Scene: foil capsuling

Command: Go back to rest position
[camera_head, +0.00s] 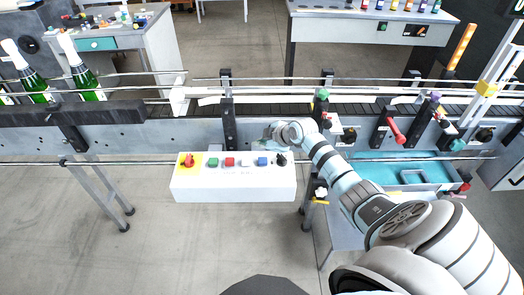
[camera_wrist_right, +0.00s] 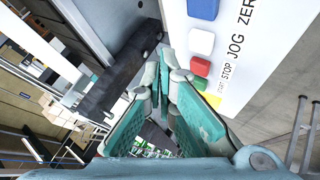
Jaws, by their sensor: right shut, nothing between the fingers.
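My right gripper (camera_head: 268,141) is at the far end of my right arm, just above the back edge of the white control box (camera_head: 235,189). In the right wrist view my right gripper (camera_wrist_right: 160,85) has its teal-padded fingers together at the tips, with nothing held. The box carries a red knob on a yellow plate (camera_head: 188,160), then green, red, white and blue buttons and a black knob (camera_head: 281,159). In the right wrist view the blue button (camera_wrist_right: 203,8) and white button (camera_wrist_right: 201,42) are beside the fingers, apart from them. My left gripper is not in view.
A conveyor (camera_head: 160,131) with rails runs across behind the box. Green bottles (camera_head: 86,80) stand on it at the left. A teal tray (camera_head: 385,171) and red-handled parts (camera_head: 396,130) are at the right, near my arm. The floor in front of the box is clear.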

